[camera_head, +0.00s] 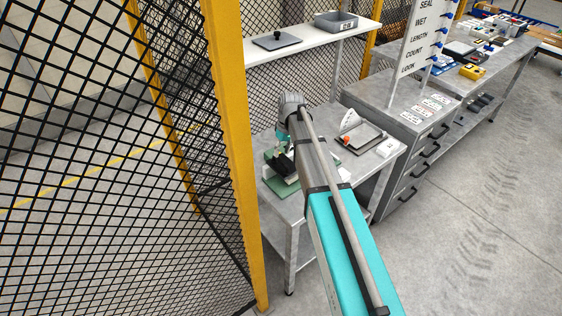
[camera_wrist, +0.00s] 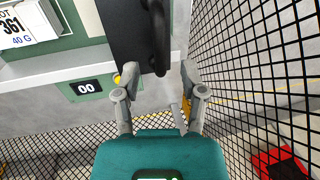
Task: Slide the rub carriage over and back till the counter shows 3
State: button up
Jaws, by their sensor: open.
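In the wrist view, the black rub carriage (camera_wrist: 125,35) carries a dark upright handle (camera_wrist: 159,40) at the top middle. My gripper (camera_wrist: 158,74) is open, with one finger on each side of the handle's near end. I cannot tell whether either finger touches it. The counter (camera_wrist: 87,87) on the green front panel reads 00. A yellow knob (camera_wrist: 130,70) shows by the left fingertip. In the head view, the green base of the rig (camera_head: 282,185) stands on the small table, partly hidden behind my arm.
A white block marked 361 and 40 G (camera_wrist: 28,22) sits left of the carriage. Black mesh fencing (camera_wrist: 250,60) stands close on the right. In the head view, a tray (camera_head: 362,140) lies right of my arm, and a shelf (camera_head: 300,42) is behind.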

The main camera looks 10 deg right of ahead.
aim_at(283, 162)
jog(key=shift+s+a+f+b, duration=0.1)
jog(key=shift+a+f+b, duration=0.05)
jog(key=shift+f+b, duration=0.5)
jog(key=shift+s+a+f+b, duration=0.1)
jog(key=shift+f+b, duration=0.35)
jog(key=shift+f, duration=0.3)
grip_shut()
